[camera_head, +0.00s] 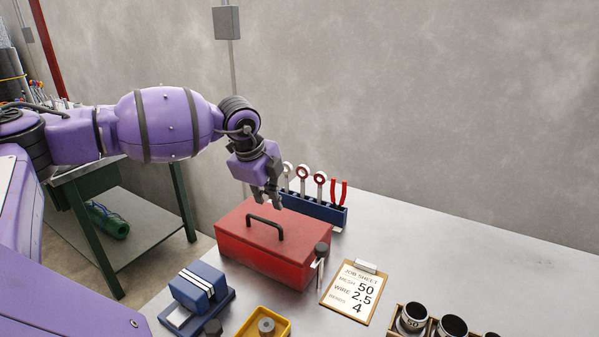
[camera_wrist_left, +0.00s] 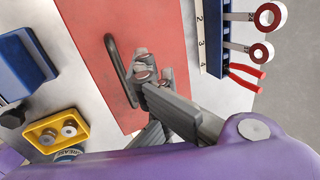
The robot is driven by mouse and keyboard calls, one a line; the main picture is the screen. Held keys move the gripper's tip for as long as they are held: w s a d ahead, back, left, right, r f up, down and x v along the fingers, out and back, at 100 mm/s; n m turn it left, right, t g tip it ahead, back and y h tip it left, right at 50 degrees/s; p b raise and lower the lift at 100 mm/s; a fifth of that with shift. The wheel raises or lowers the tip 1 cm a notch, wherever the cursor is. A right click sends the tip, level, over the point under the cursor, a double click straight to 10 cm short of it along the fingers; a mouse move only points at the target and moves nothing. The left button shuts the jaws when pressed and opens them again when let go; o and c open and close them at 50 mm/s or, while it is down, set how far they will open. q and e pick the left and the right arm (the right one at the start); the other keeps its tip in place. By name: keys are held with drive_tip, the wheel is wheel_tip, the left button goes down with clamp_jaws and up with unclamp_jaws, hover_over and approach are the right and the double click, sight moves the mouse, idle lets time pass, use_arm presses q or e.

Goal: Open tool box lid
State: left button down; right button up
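The red tool box (camera_head: 268,258) stands on the grey bench with its lid down. A dark handle (camera_head: 265,227) arches over the lid. In the left wrist view the red lid (camera_wrist_left: 105,22) and the handle (camera_wrist_left: 118,70) show from above. My left gripper (camera_head: 270,199) hangs over the back part of the box, pointing down. Its fingertips look apart, with nothing between them. In the left wrist view the left gripper (camera_wrist_left: 146,76) appears beside the handle, apparently above the lid and not around the handle. My right gripper is in neither view.
A blue rack (camera_head: 312,207) with ring tools and red pliers stands close behind the box. A job sheet clipboard (camera_head: 353,293) lies to its right. A blue block (camera_head: 198,287) and a yellow tray (camera_head: 245,330) sit in front.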

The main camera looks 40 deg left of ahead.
use_arm(q)
drive_tip(key=w+g+b, duration=0.1)
drive_tip(key=w, duration=0.3)
drive_tip(key=w+a+r+g+b, duration=0.1)
drive_tip(key=w, duration=0.4)
drive_tip(key=w+g+b, duration=0.1)
drive_tip(key=w+g, duration=0.1)
drive_tip(key=w, duration=0.3)
drive_tip(key=shift+w+a+r+b, duration=0.2)
drive_tip(key=shift+a+r+b, duration=0.1)
drive_tip(key=shift+r, duration=0.1)
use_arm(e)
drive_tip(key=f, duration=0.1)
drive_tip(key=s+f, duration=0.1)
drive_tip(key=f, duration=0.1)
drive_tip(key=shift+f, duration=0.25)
use_arm(q)
drive_tip(key=c, duration=2.5)
unclamp_jaws()
drive_tip(key=shift+c, duration=0.2)
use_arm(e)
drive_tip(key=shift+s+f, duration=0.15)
use_arm(q)
drive_tip(key=o, duration=0.8)
